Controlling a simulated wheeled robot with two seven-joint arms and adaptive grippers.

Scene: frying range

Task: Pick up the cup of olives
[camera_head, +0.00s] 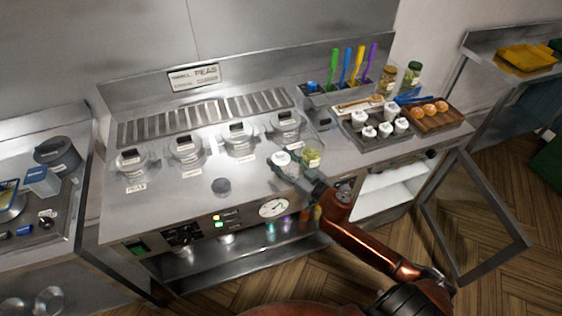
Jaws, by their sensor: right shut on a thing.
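The cup of olives (312,157) is a small clear cup with yellow-green contents, at the front right of the steel counter. My right gripper (291,171) reaches in from the lower right and is shut on the cup of olives. Its fingers and wrist hide the cup's lower part, so I cannot tell whether it touches the counter. A small white round thing (280,158) sits just left of the cup, close to the fingertips. My left gripper is not in view.
Several lidded clear containers (239,138) stand in a row behind, with labels in front. A tray (352,136) with white pots is at right. An open door (466,215) hangs below right.

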